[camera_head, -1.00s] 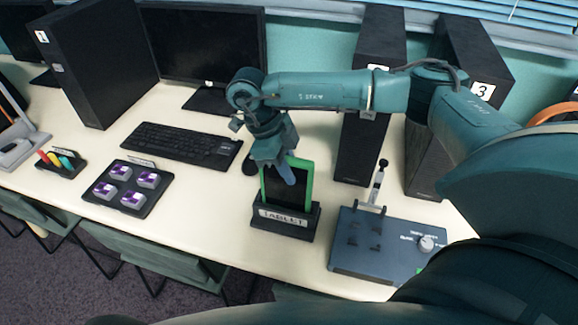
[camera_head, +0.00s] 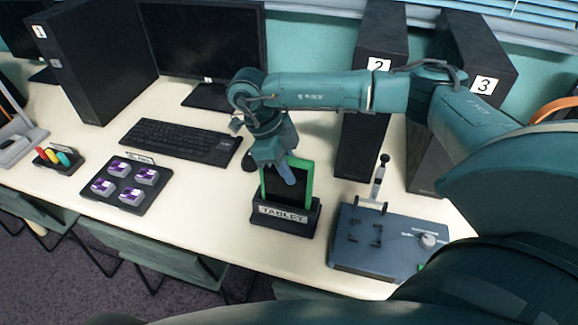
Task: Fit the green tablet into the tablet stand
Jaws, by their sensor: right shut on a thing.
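The green tablet (camera_head: 305,187) has a bright green rim and a dark screen. It stands upright, its lower edge in or right behind the black tablet stand (camera_head: 316,216), which bears a white TABLET label. The stand's front hides the tablet's bottom, so I cannot tell how deep it sits. My right gripper (camera_head: 287,172) reaches down from above and is shut on the tablet's top edge; one finger lies across the screen. My left gripper is not in view.
A blue-grey device with a lever and knob (camera_head: 345,255) stands right of the stand. A keyboard (camera_head: 180,141) and a tray of purple-topped blocks (camera_head: 157,202) lie to the left. Black towers (camera_head: 368,120) stand behind. Bare tabletop (camera_head: 215,215) lies left of the stand.

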